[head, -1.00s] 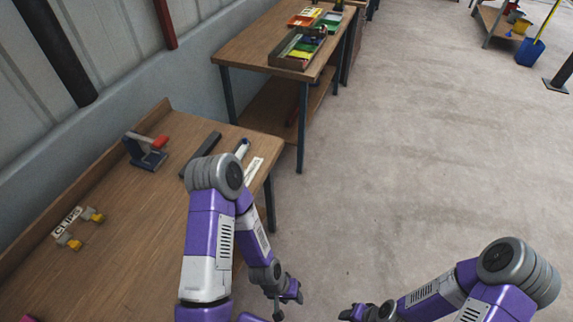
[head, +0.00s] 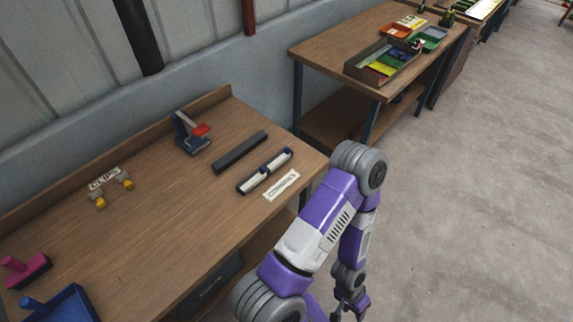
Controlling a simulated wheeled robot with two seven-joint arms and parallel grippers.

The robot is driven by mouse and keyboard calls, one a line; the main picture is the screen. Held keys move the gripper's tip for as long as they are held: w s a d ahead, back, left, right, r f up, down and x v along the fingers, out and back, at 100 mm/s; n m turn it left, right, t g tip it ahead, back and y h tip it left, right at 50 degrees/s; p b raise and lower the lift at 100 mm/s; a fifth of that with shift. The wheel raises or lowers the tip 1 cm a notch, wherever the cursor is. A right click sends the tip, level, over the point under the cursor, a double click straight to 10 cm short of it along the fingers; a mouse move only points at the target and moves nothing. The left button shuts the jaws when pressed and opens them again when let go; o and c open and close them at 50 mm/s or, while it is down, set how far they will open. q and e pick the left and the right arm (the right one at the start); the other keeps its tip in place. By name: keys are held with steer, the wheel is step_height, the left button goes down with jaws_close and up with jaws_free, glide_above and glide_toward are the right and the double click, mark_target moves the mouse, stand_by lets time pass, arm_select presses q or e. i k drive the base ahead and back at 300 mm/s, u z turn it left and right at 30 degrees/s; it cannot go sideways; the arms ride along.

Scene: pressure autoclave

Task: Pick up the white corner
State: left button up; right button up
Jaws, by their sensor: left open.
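I cannot make out for sure a white corner in the head view. A small whitish item (head: 419,44) shows by the long bin box on the far table, too small to identify. White rods with dark blue ends (head: 266,170) lie in a dark holder on the near bench. My left gripper (head: 350,309) is open at the bottom edge of the view, low over the floor beside the near bench, with nothing seen between its fingers. My right gripper is out of view.
The near wooden bench (head: 150,245) holds a red-handled clamp (head: 190,133), a dark bar (head: 240,152), a white label (head: 282,185), a CLIPS sign (head: 104,180) with yellow-tipped clips, and a blue tray (head: 62,308). The far table (head: 335,50) bears coloured bins (head: 383,62). Open concrete floor (head: 470,200) lies right.

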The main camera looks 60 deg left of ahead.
mark_target(260, 177)
steer(key=i, duration=1)
steer(key=u, duration=2.4)
